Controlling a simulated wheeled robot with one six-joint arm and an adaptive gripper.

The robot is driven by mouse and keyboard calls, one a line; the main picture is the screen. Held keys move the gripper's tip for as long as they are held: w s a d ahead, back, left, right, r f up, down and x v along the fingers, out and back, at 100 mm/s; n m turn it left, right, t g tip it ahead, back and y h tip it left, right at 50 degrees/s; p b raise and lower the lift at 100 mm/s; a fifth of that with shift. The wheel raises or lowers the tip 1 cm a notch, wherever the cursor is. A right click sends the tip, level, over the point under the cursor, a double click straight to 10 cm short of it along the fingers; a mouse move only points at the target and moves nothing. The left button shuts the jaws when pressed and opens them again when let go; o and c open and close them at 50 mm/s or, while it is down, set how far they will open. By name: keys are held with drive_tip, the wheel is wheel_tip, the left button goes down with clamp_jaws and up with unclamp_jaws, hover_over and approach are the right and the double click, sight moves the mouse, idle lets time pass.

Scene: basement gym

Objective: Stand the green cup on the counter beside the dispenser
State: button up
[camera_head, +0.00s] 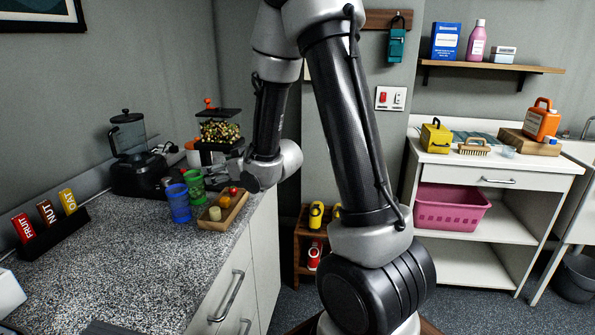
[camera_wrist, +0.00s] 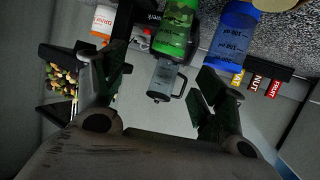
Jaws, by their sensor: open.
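The green cup (camera_head: 196,186) stands upright on the speckled counter (camera_head: 130,240), just behind the blue cup (camera_head: 179,204). The dispenser (camera_head: 220,132), filled with colourful pieces, stands behind it. My gripper (camera_head: 217,178) is low over the counter, right of the green cup and partly hidden by my wrist. In the wrist view, which looks upside down, my gripper (camera_wrist: 158,98) has its two fingers apart with nothing between them. There the green cup (camera_wrist: 177,28) is at the top between the finger directions, the blue cup (camera_wrist: 232,40) to its right, and the dispenser (camera_wrist: 62,78) at left.
A wooden tray (camera_head: 236,211) with small items lies right of the cups, near the counter edge. A blender (camera_head: 128,150) and a rack of labelled packets (camera_head: 50,233) stand at left. An orange-lidded white tub (camera_wrist: 104,22) shows in the wrist view.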

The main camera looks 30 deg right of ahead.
drive_tip(key=s+d+r+m+g+h, duration=0.2)
drive_tip(key=s+d+r, duration=0.25)
drive_tip(key=s, duration=0.25)
drive_tip(key=s+d+r+m+g+h, duration=0.1)
drive_tip(key=s+d+r+g+h, duration=0.15)
drive_tip(key=s+d+r, duration=0.35)
drive_tip(key=s+a+m+g, duration=0.1)
drive_tip(key=s+g, duration=0.3)
drive_tip(key=s, duration=1.7)
drive_tip(key=shift+f, duration=0.3)
